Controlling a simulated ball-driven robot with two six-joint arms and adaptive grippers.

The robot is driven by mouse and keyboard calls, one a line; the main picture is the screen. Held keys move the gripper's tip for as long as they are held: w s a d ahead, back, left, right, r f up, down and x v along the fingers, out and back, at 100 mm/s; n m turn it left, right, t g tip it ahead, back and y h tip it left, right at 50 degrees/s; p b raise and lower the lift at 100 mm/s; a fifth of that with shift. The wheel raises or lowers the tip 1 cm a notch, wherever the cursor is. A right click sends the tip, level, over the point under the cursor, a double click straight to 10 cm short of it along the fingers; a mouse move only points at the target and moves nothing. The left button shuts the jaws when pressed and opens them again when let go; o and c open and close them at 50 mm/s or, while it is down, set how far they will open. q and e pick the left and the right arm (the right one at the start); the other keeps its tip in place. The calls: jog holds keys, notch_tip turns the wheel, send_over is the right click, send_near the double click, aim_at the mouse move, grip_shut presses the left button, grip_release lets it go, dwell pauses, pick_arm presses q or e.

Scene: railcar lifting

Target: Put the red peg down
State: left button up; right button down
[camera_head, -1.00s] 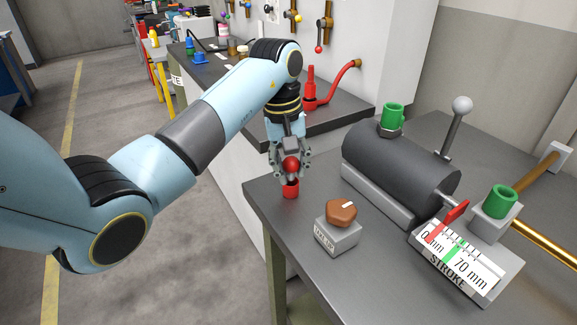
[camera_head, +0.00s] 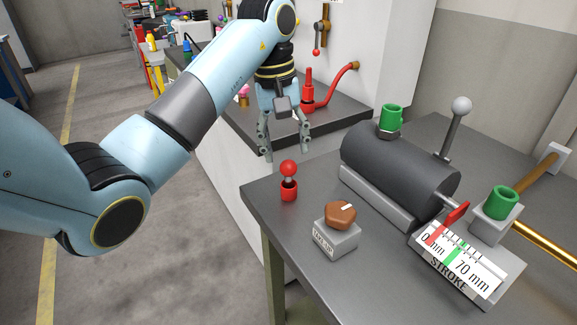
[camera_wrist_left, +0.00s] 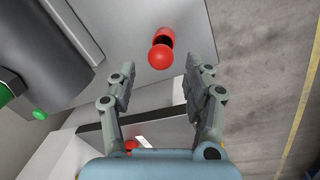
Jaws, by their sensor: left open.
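The red peg (camera_head: 289,181) stands upright on the near left corner of the grey bench, with a red ball on top, a dark neck and a red cylindrical base. It also shows in the left wrist view (camera_wrist_left: 160,55), beyond the fingertips. My left gripper (camera_head: 285,152) is open and empty, above and behind the peg and apart from it. In the left wrist view its two fingers (camera_wrist_left: 160,70) are spread wide with nothing between them. My right gripper is in neither view.
A brown knob on a grey block (camera_head: 340,216) stands right of the peg. A lower bench (camera_head: 345,112) carries a red fitting with a hose (camera_head: 340,82). The bench surface around the peg is bare.

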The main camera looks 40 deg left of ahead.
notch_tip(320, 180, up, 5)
jog(key=p, duration=0.5)
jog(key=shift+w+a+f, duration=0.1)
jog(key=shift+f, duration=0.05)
